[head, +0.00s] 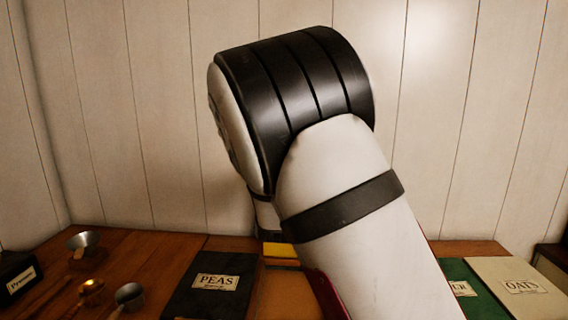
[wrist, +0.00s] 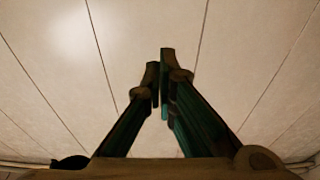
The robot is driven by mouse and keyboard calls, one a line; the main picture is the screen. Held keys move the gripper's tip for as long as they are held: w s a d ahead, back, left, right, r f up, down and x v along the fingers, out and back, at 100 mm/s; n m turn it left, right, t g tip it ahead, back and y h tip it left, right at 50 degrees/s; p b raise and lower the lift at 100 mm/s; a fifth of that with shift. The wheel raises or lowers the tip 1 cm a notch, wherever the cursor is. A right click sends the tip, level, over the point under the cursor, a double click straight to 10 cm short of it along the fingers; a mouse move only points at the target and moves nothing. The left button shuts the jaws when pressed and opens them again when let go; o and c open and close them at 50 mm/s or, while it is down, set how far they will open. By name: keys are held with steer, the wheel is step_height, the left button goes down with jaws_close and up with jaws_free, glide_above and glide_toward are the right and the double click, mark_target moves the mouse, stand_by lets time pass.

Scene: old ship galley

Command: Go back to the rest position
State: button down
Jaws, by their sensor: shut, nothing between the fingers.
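My gripper (wrist: 159,85) shows in the wrist view against the pale plank wall. Its two fingers come together at the tips, with nothing between them. In the head view my own arm fills the middle and hides the gripper. The arm rises from the bottom right, bends at a black-banded joint, and hides part of the counter behind it.
A wooden counter (head: 150,247) runs along the plank wall (head: 160,120). On it are a dark PEAS box (head: 212,283), a pale OATS box (head: 520,288), a green box (head: 455,275), several metal scoops (head: 130,294) and a dark labelled box (head: 17,275) at far left.

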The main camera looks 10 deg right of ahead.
steer(key=s+f+n+g+y, duration=0.1)
steer(key=s+g, duration=0.5)
steer(key=s, duration=1.7)
steer(key=s+f+n+g+y, duration=0.2)
steer(key=s+g+y, duration=0.3)
steer(key=s, duration=1.8)
steer(key=f+g, duration=0.1)
steer(key=g, duration=0.1)
steer(key=shift+d+f+n+g, duration=0.15)
steer(key=shift+f+n+g, duration=0.05)
steer(key=shift+n+g, duration=0.1)
